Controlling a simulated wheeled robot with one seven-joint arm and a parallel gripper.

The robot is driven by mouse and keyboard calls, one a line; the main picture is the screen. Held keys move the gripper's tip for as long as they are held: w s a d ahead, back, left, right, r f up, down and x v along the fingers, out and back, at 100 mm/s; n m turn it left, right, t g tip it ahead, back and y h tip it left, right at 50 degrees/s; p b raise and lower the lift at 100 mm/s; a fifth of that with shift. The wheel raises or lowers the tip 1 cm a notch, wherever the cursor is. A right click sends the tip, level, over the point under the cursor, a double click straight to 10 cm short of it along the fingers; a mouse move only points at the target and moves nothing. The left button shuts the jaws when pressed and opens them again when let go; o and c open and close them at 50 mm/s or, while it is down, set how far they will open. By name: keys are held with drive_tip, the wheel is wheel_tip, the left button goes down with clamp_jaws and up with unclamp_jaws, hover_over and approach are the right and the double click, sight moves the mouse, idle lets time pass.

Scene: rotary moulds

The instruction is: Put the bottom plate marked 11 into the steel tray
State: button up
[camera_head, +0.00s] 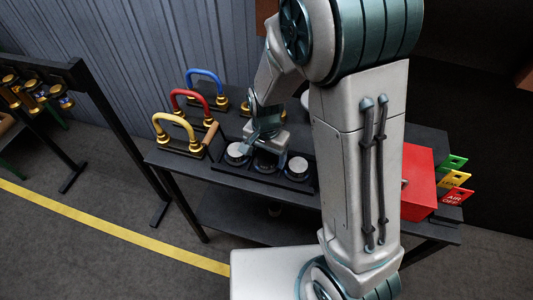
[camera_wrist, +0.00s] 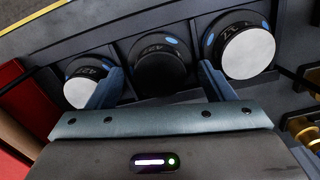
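Three round plates stand in a row in a dark holder. In the wrist view, the right plate (camera_wrist: 247,52) has a bright top and a short mark that may be 11. The middle plate (camera_wrist: 158,68) is dark and the left plate (camera_wrist: 80,88) is bright; their marks are longer, upside down and hard to read. In the head view they are the left (camera_head: 237,153), middle (camera_head: 265,163) and right (camera_head: 297,168) plates. My gripper (camera_wrist: 160,88) is open and empty above the row, its fingers on either side of the middle plate. I cannot make out the steel tray.
Yellow (camera_head: 176,126), red (camera_head: 190,98) and blue (camera_head: 205,76) handles stand at the table's left. A red box (camera_head: 419,182) and several coloured tags (camera_head: 457,180) are at its right. A rack (camera_head: 60,75) stands at the left. My arm hides the table's middle.

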wheel_tip(320, 180, up, 14)
idle(0.7)
wheel_tip(320, 180, up, 7)
drive_tip(key=p, duration=0.5)
hover_over(266, 157)
drive_tip(key=shift+f, duration=0.1)
drive_tip(key=shift+d, duration=0.15)
idle(0.6)
drive_tip(key=s+d+r+n+t, duration=0.3)
drive_tip(key=s+d+n, duration=0.3)
drive_tip(key=s+d, duration=0.6)
drive_tip(key=shift+s+r+t, duration=0.3)
drive_tip(key=shift+r, duration=0.4)
